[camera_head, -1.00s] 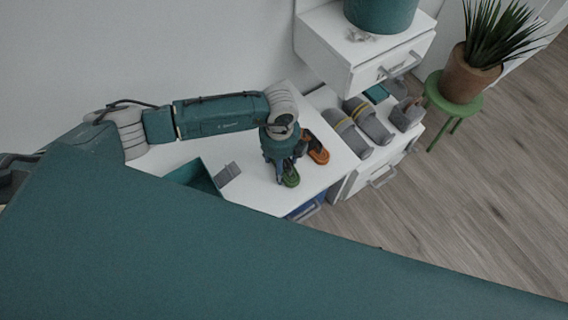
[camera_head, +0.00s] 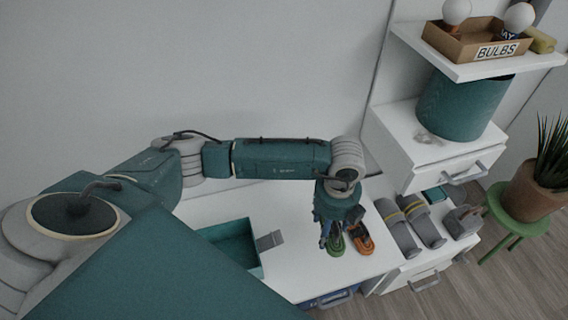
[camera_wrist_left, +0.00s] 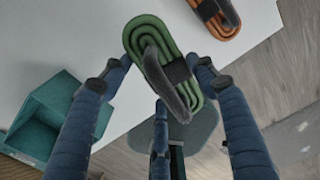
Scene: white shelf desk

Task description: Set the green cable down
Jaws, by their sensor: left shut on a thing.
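The green cable (camera_head: 336,243) is a coiled oval bundle with a dark wrap, just left of the orange cable (camera_head: 361,239) over the white desk. In the left wrist view the green cable (camera_wrist_left: 146,36) lies between the fingers of my left gripper (camera_wrist_left: 160,80), which is shut on it. In the head view my left gripper (camera_head: 333,228) points down and hides part of the bundle. I cannot tell whether the cable touches the desk top (camera_head: 292,270). The orange cable also shows in the left wrist view (camera_wrist_left: 218,14). My right gripper is not in view.
An open teal box (camera_head: 232,245) with a grey flap stands left of the gripper. Grey sandals (camera_head: 412,226) lie to the right on the lower unit. A drawer unit (camera_head: 420,160) with a teal pot (camera_head: 462,103) stands behind. The front desk edge is close.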

